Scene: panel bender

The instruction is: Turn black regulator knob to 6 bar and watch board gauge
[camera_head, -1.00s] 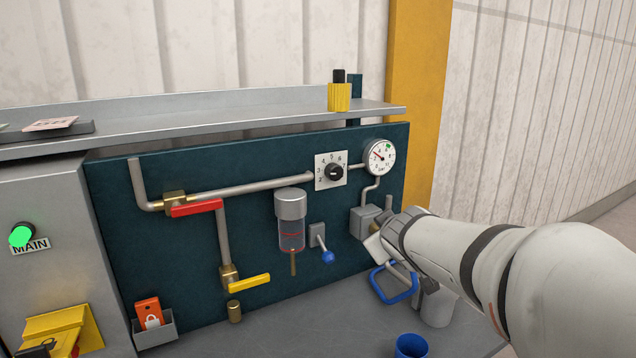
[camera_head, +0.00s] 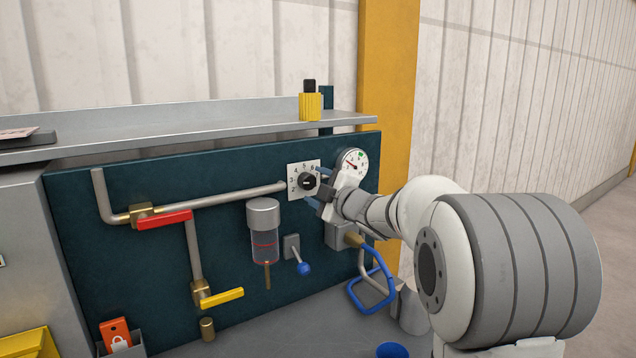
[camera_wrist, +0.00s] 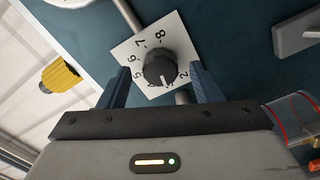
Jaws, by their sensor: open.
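The black regulator knob (camera_head: 307,182) sits on a white numbered plate (camera_head: 293,186) on the dark teal board. In the wrist view the knob (camera_wrist: 161,68) shows between my two open fingers, with the plate's digits around it. Its white pointer mark faces the lower part of the scale; the exact number is hard to read. My gripper (camera_head: 318,190) is open close in front of the plate, to the right of the knob in the head view. The wrist view shows my gripper (camera_wrist: 158,88) apart from the knob.
A red-handled valve (camera_head: 165,219), a yellow-handled valve (camera_head: 222,297), a filter bowl (camera_head: 264,230) and a blue-knobbed lever (camera_head: 303,268) are on the board. A shelf (camera_head: 180,125) runs above. A blue hose (camera_head: 372,290) hangs below my arm.

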